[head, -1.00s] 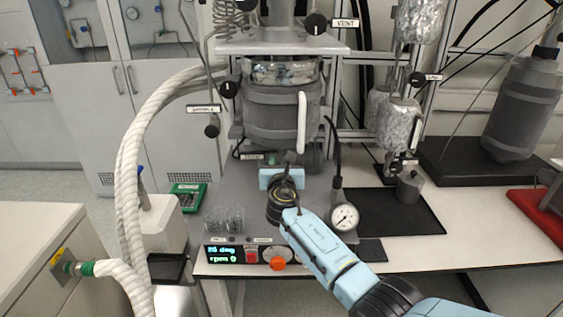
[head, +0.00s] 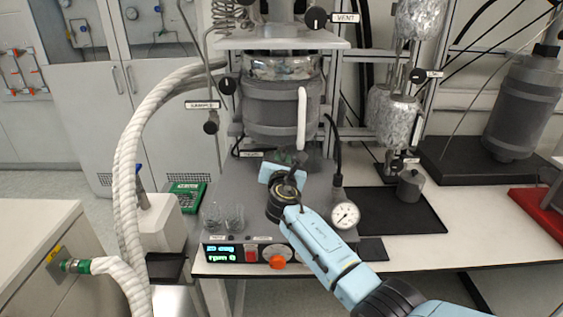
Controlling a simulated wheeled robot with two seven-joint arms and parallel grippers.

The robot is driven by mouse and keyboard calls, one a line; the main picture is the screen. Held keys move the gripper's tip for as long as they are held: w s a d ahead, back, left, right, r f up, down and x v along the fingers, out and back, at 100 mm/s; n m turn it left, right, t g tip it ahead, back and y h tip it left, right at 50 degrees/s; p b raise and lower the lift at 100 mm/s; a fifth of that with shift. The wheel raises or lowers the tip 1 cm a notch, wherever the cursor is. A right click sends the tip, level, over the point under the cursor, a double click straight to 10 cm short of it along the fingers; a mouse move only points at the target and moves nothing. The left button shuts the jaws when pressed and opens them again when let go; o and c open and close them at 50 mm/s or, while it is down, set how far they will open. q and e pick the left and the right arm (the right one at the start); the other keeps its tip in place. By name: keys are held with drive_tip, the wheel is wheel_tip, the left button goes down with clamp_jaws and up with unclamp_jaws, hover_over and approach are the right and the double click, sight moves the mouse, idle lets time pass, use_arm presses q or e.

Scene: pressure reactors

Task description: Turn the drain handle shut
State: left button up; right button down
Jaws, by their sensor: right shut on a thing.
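The drain handle, a dark piece below the reactor vessel (head: 280,110), is mostly hidden by my right gripper (head: 288,168). The gripper's pale blue body lies in front of it, tilted, and its jaws are shut on the handle. A small label (head: 252,153) sits just left of that spot. My right arm comes in from the lower right. My left gripper does not show in the head view.
A pressure gauge (head: 344,215) stands right of my gripper. Glass vials (head: 223,217) and a control panel (head: 262,254) are at the front left. Thick white hoses (head: 130,170) run along the left. A black mat (head: 400,212) has free room.

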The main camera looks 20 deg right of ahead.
drive_tip(key=m+b, duration=0.1)
drive_tip(key=m, duration=0.1)
drive_tip(key=m+b, duration=0.1)
drive_tip(key=shift+d+f+m, duration=0.1)
drive_tip(key=shift+f+m, duration=0.1)
drive_tip(key=shift+m, duration=0.2)
drive_tip(key=m+b, duration=0.2)
drive_tip(key=m, duration=0.1)
drive_tip(key=shift+d+f+m, duration=0.1)
drive_tip(key=shift+m, duration=0.2)
drive_tip(key=m+b, duration=0.2)
drive_tip(key=m, duration=0.1)
drive_tip(key=shift+m, duration=0.3)
drive_tip(key=shift+f+m+b, duration=0.1)
drive_tip(key=shift+m+b, duration=0.9)
drive_tip(key=shift+m, duration=1)
drive_tip(key=c, duration=1.5)
unclamp_jaws()
drive_tip(key=shift+o, duration=0.2)
drive_tip(key=shift+s, duration=0.15)
drive_tip(key=p+v, duration=0.1)
drive_tip(key=v, duration=1.2)
